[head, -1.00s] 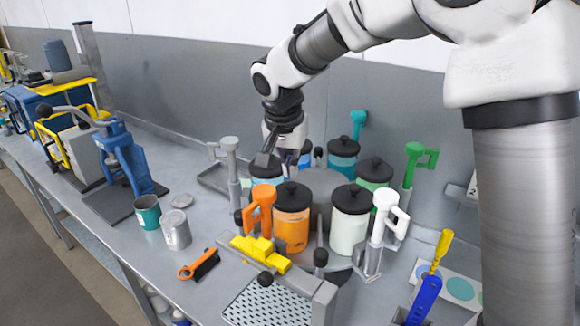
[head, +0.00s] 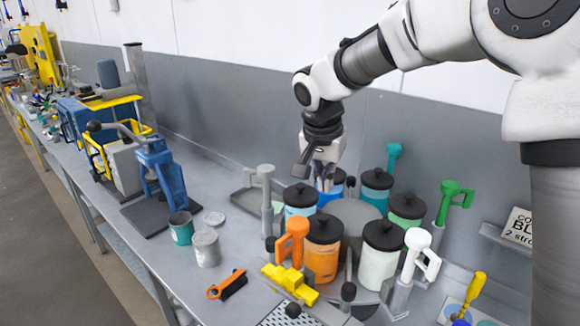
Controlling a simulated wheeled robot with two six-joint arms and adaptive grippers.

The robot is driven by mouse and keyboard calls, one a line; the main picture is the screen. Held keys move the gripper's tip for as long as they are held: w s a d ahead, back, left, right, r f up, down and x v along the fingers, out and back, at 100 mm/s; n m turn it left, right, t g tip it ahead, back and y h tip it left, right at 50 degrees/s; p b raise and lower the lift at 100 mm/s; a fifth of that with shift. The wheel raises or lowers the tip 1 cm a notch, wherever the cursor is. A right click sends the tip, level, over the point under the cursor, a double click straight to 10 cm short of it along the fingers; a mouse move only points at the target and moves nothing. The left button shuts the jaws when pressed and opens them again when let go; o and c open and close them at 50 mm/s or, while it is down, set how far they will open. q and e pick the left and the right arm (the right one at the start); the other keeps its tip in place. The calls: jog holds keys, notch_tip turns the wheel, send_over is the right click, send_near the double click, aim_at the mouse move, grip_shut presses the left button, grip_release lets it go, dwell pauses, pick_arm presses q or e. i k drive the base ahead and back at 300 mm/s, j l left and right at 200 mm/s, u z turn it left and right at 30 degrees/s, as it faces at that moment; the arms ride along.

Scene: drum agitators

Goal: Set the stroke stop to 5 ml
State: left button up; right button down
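A ring of lidded colour canisters stands around a grey round hub (head: 352,212). The orange canister (head: 322,262) and the white canister (head: 376,268) are in front. The light blue (head: 298,211), teal (head: 374,197) and green (head: 404,217) ones are farther round. A yellow stepped block (head: 290,280) sits in front of the orange canister; I cannot tell whether it is the stroke stop. No 5 ml marking is readable. My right gripper (head: 325,178) points down at the ring's back left, by a blue canister (head: 331,192) that it partly hides. Its finger opening is unclear. My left gripper is out of view.
Upright handles in grey (head: 265,185), orange (head: 293,240), white (head: 420,250) and green (head: 450,200) rise around the ring. A blue press (head: 160,175) stands farther left. A sign (head: 522,225) is at right.

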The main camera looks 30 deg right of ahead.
aim_at(291, 280)
jog(key=k, duration=1)
